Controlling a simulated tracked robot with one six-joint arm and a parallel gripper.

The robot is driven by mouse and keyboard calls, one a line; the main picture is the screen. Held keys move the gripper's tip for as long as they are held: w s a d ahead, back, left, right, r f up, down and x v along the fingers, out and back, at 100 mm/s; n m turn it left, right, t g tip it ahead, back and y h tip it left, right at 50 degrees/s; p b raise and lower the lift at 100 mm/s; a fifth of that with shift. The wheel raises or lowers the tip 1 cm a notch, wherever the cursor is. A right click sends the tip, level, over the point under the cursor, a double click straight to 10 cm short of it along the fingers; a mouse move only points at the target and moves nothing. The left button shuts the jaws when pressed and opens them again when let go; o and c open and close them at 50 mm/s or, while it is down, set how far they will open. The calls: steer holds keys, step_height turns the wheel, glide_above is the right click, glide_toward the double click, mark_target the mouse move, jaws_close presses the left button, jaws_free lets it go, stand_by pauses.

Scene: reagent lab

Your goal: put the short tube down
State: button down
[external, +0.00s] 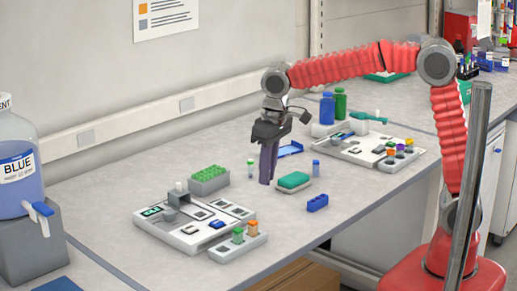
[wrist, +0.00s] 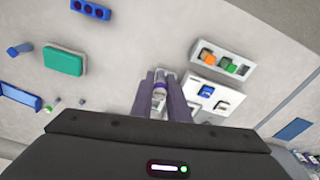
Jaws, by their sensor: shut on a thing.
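My gripper (external: 267,182) points down over the middle of the bench, with its dark fingers low near the bench top. In the wrist view my gripper (wrist: 163,78) is shut on a short tube (wrist: 159,94), a pale, clear tube with a whitish and purple part, held between the two fingers. In the external view the fingers hide this tube. I cannot tell whether its lower end touches the bench.
A green-capped tube (external: 251,168) and a green rack (external: 208,181) stand left of my gripper. A green-topped box (external: 293,181), blue-capped tube (external: 316,168) and blue rack (external: 317,203) are right. A grey tray (external: 150,223) and small rack with orange and green caps (external: 225,253) lie in front.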

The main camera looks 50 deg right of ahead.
steer(key=w+r, duration=0.3)
steer(key=w, duration=1.2)
glide_above(207, 177)
steer(key=shift+s+d+f, duration=0.15)
steer(key=shift+d+f, duration=0.05)
steer(key=shift+f, duration=0.7)
steer(key=shift+f, duration=2)
steer(key=shift+f, duration=0.1)
steer(key=shift+f, duration=1.95)
